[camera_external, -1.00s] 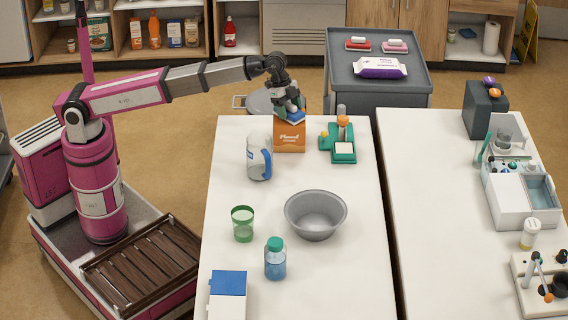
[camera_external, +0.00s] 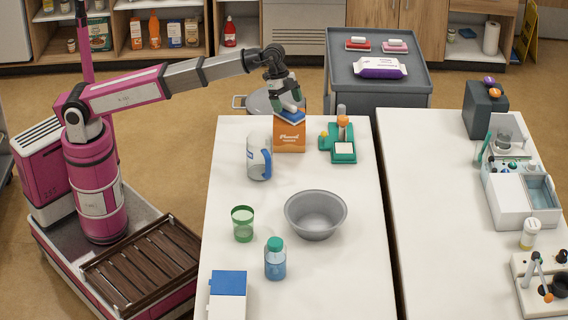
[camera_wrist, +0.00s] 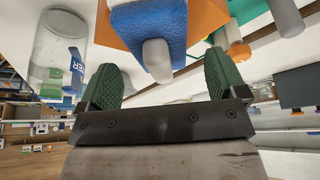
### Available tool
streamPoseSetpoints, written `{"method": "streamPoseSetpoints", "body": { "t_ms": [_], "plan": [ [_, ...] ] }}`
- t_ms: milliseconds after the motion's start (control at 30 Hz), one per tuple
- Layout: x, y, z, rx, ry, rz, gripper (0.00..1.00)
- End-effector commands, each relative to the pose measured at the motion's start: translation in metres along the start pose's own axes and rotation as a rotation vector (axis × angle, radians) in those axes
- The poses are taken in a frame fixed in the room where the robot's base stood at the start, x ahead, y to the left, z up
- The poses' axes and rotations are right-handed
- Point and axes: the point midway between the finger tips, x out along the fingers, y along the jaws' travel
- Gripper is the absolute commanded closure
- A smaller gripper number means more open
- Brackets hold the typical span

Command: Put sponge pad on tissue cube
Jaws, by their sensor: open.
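The sponge pad (camera_external: 292,113), blue with a pale knob-like part, is on top of the orange tissue cube (camera_external: 290,138) in the external view. It looks slightly tilted there. In the wrist view the blue sponge pad (camera_wrist: 150,27) lies ahead of the fingers, with the orange tissue cube (camera_wrist: 206,17) behind it. My gripper (camera_external: 287,101) is just above the sponge pad. In the wrist view my gripper (camera_wrist: 163,80) is open, its green fingers wide apart with nothing gripped between them. The contact between sponge and cube is partly hidden.
A clear jug with a blue label (camera_external: 259,156) stands close to the cube's left. A green holder (camera_external: 343,149) is at its right. A grey bowl (camera_external: 316,214), green cup (camera_external: 242,223) and blue bottle (camera_external: 275,258) are nearer. The white table's (camera_external: 350,270) right front is bare.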

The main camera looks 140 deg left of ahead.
Motion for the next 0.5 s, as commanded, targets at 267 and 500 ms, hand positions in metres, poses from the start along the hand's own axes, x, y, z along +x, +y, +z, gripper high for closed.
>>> {"method": "streamPoseSetpoints", "body": {
  "t_ms": [267,500],
  "plan": [
    [-0.052,0.0,-0.001,0.0,0.002,-0.001,0.1],
    [-0.083,0.0,0.0,0.0,0.0,0.0,0.1]
  ]
}}
